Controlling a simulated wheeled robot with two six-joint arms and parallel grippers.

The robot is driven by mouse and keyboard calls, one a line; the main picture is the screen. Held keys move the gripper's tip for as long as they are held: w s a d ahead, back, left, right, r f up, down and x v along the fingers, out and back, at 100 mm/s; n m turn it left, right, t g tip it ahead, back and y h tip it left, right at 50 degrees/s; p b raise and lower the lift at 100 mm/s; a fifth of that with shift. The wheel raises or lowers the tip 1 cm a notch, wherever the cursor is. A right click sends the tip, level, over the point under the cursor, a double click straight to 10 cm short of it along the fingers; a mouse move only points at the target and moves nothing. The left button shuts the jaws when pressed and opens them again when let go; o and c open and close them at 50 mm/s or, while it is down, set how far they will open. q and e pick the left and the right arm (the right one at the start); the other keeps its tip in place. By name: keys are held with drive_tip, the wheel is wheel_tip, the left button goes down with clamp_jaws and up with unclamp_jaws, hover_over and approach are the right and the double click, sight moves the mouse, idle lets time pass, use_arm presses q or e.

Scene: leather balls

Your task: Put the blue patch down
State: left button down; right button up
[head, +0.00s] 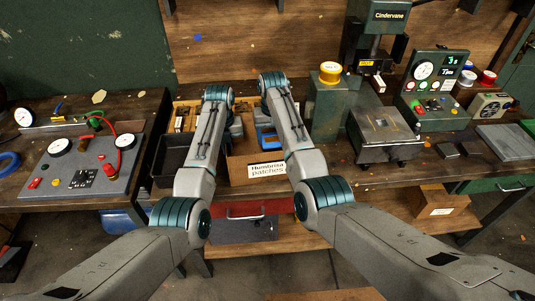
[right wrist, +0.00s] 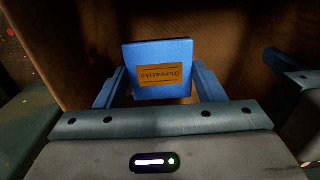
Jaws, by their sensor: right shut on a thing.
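The blue patch (right wrist: 158,60) is a flat square with an orange label, seen in the right wrist view. My right gripper (right wrist: 155,88) is shut on it, with one blue finger at each side edge. In the head view my right gripper (head: 267,138) is over the wooden box with the label "patches" (head: 267,169).
A black bin (head: 170,158) stands left of the box. A green post with a yellow spool (head: 330,72) stands close on the right, with a metal-topped stand (head: 385,128) beyond it. A gauge panel (head: 82,165) lies on the left bench. Brown wood lies behind the patch.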

sight(272, 140)
drive_tip(key=shift+f, duration=3.5)
drive_tip(key=o, duration=1)
drive_tip(key=shift+f, duration=0.15)
wheel_tip(272, 140, up, 12)
drive_tip(key=shift+r, duration=0.15)
use_arm(q)
drive_tip(key=c, duration=1.5)
unclamp_jaws()
drive_tip(key=shift+c, duration=0.2)
drive_tip(key=shift+r, duration=0.1)
